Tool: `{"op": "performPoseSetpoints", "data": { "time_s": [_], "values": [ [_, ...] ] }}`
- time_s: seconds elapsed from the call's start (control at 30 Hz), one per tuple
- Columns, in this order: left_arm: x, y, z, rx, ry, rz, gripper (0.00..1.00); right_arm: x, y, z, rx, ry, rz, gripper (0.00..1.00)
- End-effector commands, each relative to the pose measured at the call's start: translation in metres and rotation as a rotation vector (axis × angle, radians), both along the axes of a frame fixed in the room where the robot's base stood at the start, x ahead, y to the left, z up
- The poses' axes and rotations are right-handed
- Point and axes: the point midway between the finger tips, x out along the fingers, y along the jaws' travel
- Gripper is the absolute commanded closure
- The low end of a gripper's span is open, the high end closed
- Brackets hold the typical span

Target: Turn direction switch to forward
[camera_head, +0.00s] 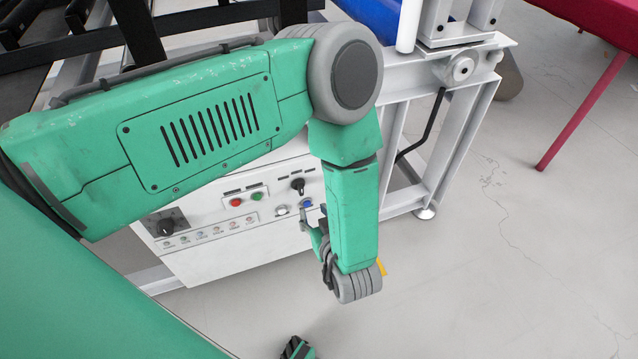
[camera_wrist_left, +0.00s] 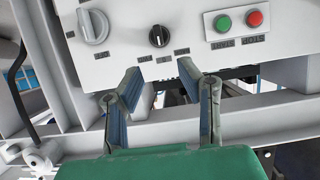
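A black knob also shows in the head view (camera_head: 297,185), beside my arm. My left gripper (camera_wrist_left: 160,75) is open and empty, its two fingertips apart just below the black switch in the wrist view. In the head view the left gripper (camera_head: 309,223) is partly hidden by my wrist.
Near the black switch are a grey knob (camera_wrist_left: 93,25), a green button (camera_wrist_left: 222,22) and a red button (camera_wrist_left: 256,18). The white machine frame (camera_head: 470,120) stands right. Grey floor (camera_head: 480,270) is open at lower right.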

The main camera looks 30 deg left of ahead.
Motion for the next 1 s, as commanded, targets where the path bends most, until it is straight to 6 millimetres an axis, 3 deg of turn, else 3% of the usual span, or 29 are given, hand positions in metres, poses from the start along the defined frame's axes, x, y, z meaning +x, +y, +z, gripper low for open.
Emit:
{"op": "performPoseSetpoints", "data": {
  "time_s": [0.6, 1.0],
  "values": [
    [0.070, 0.079, -0.045, 0.004, 0.002, -0.003, 0.68, 0.000, 0.000, -0.035, 0.000, 0.000, -0.001, 0.57],
    [0.079, 0.087, -0.048, 0.008, 0.002, -0.004, 0.68, 0.000, 0.000, -0.038, 0.000, -0.001, 0.000, 0.57]
  ]
}}
